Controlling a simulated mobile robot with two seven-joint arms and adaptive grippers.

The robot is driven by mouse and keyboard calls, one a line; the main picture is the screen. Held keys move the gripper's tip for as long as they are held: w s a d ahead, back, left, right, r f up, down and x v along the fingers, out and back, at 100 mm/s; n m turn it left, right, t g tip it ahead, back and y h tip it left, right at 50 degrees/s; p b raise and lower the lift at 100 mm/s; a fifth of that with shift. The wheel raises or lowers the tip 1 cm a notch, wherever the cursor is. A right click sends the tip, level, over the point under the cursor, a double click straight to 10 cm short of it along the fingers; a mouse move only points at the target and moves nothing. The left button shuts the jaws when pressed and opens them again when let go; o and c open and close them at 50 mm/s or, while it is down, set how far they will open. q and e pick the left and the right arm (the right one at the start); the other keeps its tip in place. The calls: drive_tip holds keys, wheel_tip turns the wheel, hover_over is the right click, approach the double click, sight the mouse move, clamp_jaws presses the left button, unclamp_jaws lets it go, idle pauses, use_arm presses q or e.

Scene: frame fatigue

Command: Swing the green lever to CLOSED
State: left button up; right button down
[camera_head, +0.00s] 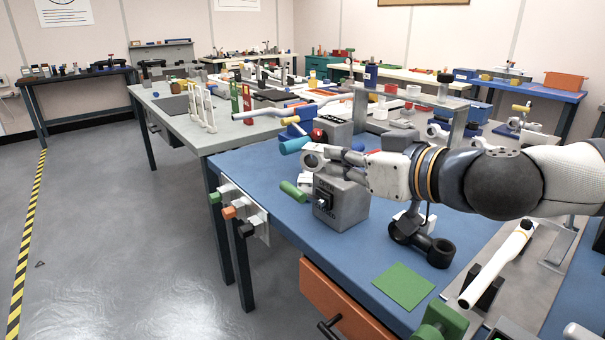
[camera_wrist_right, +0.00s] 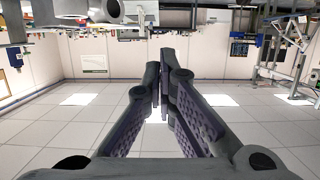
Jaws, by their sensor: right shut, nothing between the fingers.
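The green lever (camera_head: 293,191) is a green-gripped handle pointing left beside a grey box (camera_head: 342,200) on the front part of the blue bench. The box's front face carries lettering that looks like CLOSED near its bottom; the upper lettering is too small to be sure of. My right gripper (camera_head: 318,156) reaches in from the right, above the box and the lever. It is shut and empty, apart from the lever as far as I can tell. In the right wrist view its fingertips (camera_wrist_right: 159,72) meet; the lever does not show there. My left gripper is not in view.
A teal cylinder (camera_head: 294,145) shows just behind my right gripper. Green, orange and black knobs (camera_head: 229,212) line the bench's left edge. A black pipe-like part (camera_head: 422,242) and a green square (camera_head: 403,286) lie to the right. The floor at left is clear.

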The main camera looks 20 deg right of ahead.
drive_tip(key=b, duration=0.4)
hover_over(299, 192)
drive_tip(key=f, duration=0.3)
drive_tip(key=shift+w+d+f, duration=0.2)
drive_tip(key=shift+w+d, duration=0.05)
drive_tip(key=shift+w, duration=0.15)
wheel_tip(299, 192, down, 3)
drive_tip(key=shift+s+d+r+b, duration=0.1)
drive_tip(key=shift+s+r+b, duration=0.1)
drive_tip(key=shift+b, duration=0.25)
drive_tip(key=shift+f, duration=0.3)
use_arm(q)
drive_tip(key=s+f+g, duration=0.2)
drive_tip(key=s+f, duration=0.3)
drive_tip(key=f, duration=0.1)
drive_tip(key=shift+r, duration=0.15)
use_arm(e)
drive_tip(key=shift+s+a, duration=0.1)
drive_tip(key=shift+a, duration=0.1)
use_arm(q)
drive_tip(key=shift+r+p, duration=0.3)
use_arm(e)
drive_tip(key=shift+a+f+n, duration=0.1)
drive_tip(key=shift+n, duration=0.2)
